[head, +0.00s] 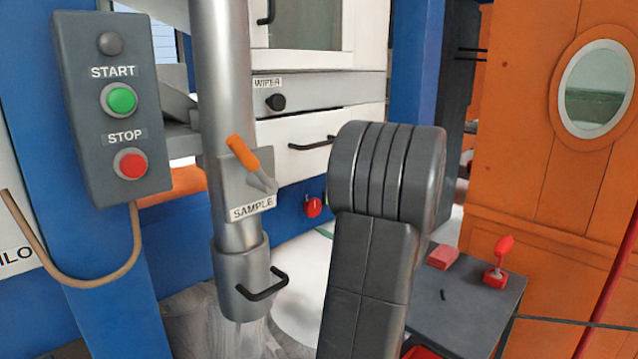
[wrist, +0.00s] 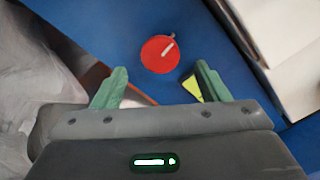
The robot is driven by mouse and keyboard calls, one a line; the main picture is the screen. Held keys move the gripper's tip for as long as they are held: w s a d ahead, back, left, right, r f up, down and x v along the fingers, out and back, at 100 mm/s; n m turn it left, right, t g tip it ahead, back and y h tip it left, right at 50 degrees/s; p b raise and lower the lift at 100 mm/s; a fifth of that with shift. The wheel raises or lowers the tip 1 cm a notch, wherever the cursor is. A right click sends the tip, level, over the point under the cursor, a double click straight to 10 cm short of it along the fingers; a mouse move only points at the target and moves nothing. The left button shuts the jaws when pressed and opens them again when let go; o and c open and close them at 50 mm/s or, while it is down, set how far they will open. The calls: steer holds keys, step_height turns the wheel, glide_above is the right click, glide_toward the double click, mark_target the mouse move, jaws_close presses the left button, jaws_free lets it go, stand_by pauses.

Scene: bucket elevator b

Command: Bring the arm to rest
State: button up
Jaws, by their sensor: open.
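My gripper (wrist: 155,88) shows in the wrist view with its two green fingers spread apart and nothing between them. Beyond the fingertips, a round red knob (wrist: 160,54) with a pale mark sits on a blue panel, apart from the fingers. In the head view my arm stands up in the middle of the picture, and my gripper is hidden there. A red knob (head: 313,207) on the blue panel shows just left of my arm in the head view.
A grey control box (head: 112,110) with START and STOP buttons and a steel pipe (head: 225,80) with a SAMPLE plate stand at left. A dark table (head: 460,300) with red items is at right, before an orange wall (head: 520,130). A wrinkled grey surface (wrist: 40,60) lies left of my gripper.

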mark_target(315, 209)
steer(key=x, duration=0.4)
steer(key=shift+w+a+b, duration=0.15)
steer(key=shift+b, duration=0.15)
